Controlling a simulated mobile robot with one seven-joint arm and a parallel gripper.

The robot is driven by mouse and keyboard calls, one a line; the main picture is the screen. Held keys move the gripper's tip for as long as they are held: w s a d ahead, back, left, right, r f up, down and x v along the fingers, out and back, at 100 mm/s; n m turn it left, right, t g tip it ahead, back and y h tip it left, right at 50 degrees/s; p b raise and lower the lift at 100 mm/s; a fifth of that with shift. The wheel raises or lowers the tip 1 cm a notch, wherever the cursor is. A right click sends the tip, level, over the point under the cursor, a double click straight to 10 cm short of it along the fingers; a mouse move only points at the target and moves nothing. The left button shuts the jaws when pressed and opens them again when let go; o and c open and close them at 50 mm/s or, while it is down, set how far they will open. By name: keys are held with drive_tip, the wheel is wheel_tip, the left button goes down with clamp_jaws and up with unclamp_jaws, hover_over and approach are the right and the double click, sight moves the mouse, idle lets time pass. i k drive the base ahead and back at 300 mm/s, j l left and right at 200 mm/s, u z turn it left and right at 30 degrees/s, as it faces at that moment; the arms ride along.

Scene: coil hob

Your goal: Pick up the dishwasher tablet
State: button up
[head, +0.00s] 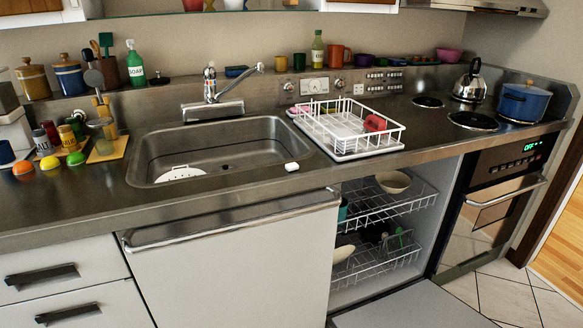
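A small white block (291,167), which looks like the dishwasher tablet, lies on the steel counter (240,198) at the front right corner of the sink. Nothing covers it. It is too small to make out any markings. My gripper is not in view.
A white dish rack (345,146) with a red item stands right of the tablet. Below, the dishwasher is open, with wire racks (385,205) and its door (405,308) lowered. Fruit and jars crowd the left counter.

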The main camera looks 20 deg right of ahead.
sight(293, 166)
drive_tip(key=i+j, duration=0.65)
drive_tip(key=i+j+z, duration=0.2)
drive_tip(key=z, duration=0.25)
drive_tip(key=i+j+z, duration=0.15)
drive_tip(key=z, duration=0.25)
drive_tip(key=i+z, duration=0.15)
drive_tip(key=z, duration=0.75)
drive_tip(key=i, duration=0.35)
